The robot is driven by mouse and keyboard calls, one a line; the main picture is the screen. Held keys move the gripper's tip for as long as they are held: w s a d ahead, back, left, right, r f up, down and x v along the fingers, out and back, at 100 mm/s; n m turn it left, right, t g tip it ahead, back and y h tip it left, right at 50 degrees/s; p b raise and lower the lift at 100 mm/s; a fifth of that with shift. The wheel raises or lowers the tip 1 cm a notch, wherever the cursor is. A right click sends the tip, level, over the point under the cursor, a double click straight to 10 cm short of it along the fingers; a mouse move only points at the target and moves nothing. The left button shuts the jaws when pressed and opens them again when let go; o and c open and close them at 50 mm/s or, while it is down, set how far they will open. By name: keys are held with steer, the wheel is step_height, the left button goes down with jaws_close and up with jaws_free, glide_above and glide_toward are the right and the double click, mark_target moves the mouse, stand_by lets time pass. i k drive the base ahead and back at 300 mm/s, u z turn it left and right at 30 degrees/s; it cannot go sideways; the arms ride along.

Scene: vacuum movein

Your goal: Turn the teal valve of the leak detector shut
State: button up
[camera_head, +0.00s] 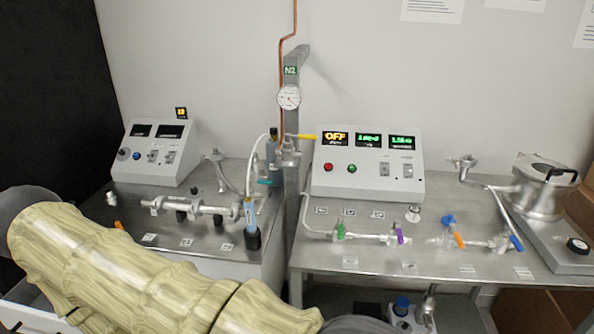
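A small teal handle (264,182) shows on the left bench, beside the grey upright post and below the pressure gauge. It looks roughly level, but it is too small to tell its setting. A console (160,153) with dark displays stands on the same bench; no label names it as the leak detector. A metal pipe manifold (190,208) lies in front of it. My arm, in a pale ribbed sleeve, crosses the lower left and hides part of the bench's front. My gripper is not in view.
The right bench (345,260) carries a console reading OFF (368,165), a green valve (340,229), a purple valve (400,233), a blue-and-orange valve (454,230) and a lidded metal pot (540,190). A post (291,130) with gauge and yellow handle (305,136) stands between the benches.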

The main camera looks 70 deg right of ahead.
mark_target(259, 181)
steer(key=z, duration=3.7)
steer(key=k, duration=0.95)
steer(key=u, duration=1.65)
steer(key=i, duration=0.5)
